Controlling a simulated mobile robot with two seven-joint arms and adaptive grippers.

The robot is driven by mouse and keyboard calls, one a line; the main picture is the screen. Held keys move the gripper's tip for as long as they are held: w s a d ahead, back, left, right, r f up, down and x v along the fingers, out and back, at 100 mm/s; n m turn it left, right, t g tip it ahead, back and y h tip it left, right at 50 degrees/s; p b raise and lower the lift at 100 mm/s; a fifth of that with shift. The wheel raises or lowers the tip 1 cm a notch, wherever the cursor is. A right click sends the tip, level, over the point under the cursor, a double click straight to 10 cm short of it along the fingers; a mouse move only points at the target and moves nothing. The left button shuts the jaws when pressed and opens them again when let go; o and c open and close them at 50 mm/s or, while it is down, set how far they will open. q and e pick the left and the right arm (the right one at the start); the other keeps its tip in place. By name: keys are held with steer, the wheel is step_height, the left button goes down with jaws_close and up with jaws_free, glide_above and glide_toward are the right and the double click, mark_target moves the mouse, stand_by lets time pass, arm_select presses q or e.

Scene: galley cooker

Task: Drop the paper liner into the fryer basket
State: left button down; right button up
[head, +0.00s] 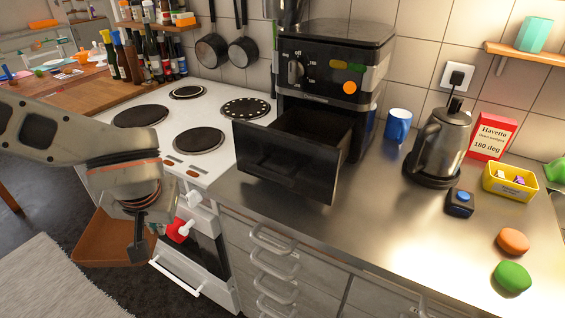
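The black air fryer (335,65) stands on the steel counter with its basket drawer (285,160) pulled out toward me. The part of the basket's inside that I can see looks empty. My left gripper (138,248) points down in front of the white cooker, left of and lower than the basket. A brown, square, tray-shaped paper liner (98,248) hangs at its fingers, well apart from the basket. The gripper looks shut on the liner's near right side, and the arm hides part of the liner. My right gripper is not in view.
A kettle (440,145), blue mug (398,125), red card (492,136) and yellow tub (510,185) stand right of the fryer. A cooker (205,120) with several hotplates is on its left. Drawer handles jut out below the counter. The counter's front middle is clear.

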arm_select(q)
steer(key=shift+r+p, duration=0.85)
steer(key=shift+f, duration=0.15)
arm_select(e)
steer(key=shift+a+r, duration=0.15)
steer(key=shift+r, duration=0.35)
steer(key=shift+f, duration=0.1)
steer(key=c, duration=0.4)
arm_select(q)
steer(key=shift+a, duration=0.1)
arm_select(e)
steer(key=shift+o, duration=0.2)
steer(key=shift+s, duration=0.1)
